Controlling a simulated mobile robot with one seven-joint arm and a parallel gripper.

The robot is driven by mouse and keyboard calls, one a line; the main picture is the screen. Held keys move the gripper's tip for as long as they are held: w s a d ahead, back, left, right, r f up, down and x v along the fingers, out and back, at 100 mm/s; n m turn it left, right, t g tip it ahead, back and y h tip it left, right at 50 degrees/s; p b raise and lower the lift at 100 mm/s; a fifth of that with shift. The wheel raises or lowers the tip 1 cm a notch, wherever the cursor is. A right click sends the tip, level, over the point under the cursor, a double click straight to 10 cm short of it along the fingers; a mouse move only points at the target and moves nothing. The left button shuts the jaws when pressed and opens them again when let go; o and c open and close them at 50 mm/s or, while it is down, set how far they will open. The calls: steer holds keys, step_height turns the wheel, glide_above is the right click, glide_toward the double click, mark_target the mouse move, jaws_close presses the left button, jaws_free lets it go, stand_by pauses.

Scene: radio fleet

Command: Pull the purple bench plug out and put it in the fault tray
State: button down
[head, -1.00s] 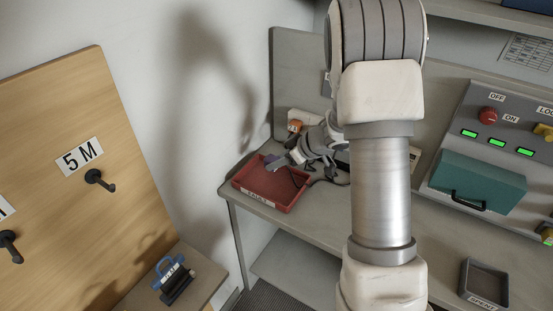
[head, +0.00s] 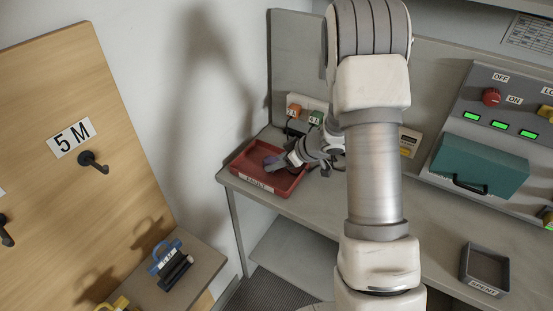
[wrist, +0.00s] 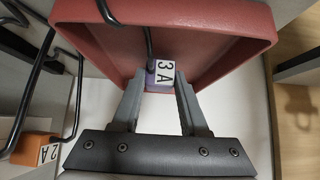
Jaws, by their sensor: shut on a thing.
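The purple plug (wrist: 151,76) carries a white "3 A" label and a dark cable. My gripper (wrist: 160,88) is shut on it, with one finger on each side. In the head view the purple plug (head: 270,160) is small and partly covered by my gripper (head: 276,162). The red fault tray (head: 291,186) sits at the bench's left end, with a "FAULT" label on its front. In the wrist view the plug shows against the inside of the tray (wrist: 222,60). I cannot tell whether it touches the tray.
Dark cables lie near the tray. A grey "SPENT" tray (head: 466,266) is at the front right, and a teal box (head: 482,163) is by the panel.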

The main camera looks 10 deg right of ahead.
steer(key=shift+f, duration=0.2)
steer(key=shift+c, duration=1.8)
jaws_free()
steer(key=shift+r, duration=0.15)
steer(key=p+v, duration=0.5)
steer(key=v, duration=1.2)
steer(key=shift+d, duration=0.15)
steer(key=shift+s, duration=0.1)
